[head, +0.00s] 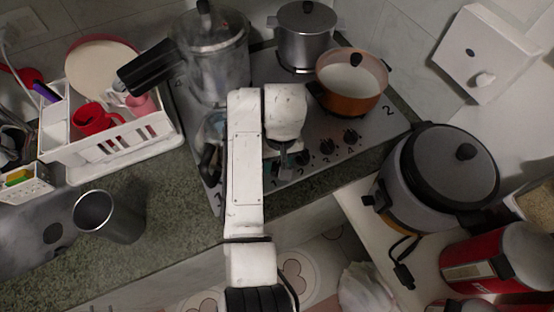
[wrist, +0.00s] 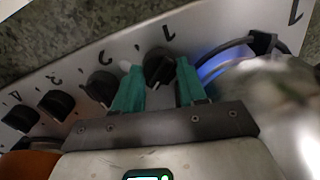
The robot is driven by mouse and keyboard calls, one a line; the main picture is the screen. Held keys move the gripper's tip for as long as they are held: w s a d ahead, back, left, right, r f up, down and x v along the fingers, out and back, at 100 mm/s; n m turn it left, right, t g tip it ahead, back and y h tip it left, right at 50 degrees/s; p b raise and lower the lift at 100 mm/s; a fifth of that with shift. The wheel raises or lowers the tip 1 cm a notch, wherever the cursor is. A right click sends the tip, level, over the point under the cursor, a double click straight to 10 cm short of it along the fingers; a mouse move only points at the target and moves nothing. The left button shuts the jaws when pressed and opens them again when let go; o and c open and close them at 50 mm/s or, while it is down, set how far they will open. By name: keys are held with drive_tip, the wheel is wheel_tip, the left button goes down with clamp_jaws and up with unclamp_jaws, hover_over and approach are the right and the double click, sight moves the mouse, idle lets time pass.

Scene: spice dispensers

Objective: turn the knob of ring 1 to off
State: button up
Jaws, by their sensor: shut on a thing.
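The knob of ring 1 (wrist: 158,68) is black and sits under a printed 1 on the steel cooktop panel, in the wrist view. My gripper (wrist: 160,84) has its green fingers on either side of this knob and is shut on it. In the head view my gripper (head: 290,162) is at the front edge of the cooktop (head: 375,133), mostly hidden by my white arm. A blue glow of flame (wrist: 212,62) shows at the burner right of the knob in the wrist view.
More black knobs (wrist: 102,87) stand in a row left of the gripper. A shiny pot with a black handle (wrist: 258,42) is close on the right. An orange pot (head: 351,85), a steel pot (head: 303,45) and a pressure cooker (head: 213,65) stand on the cooktop.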

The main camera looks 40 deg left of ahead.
drive_tip(key=n+p, duration=0.2)
drive_tip(key=n, duration=0.1)
drive_tip(key=shift+r, duration=0.15)
drive_tip(key=n, duration=0.6)
drive_tip(key=shift+s+a+h, duration=0.1)
drive_tip(key=shift+s+h, duration=0.05)
drive_tip(key=shift+h, duration=0.15)
drive_tip(key=shift+n, duration=0.3)
drive_tip(key=o, duration=0.8)
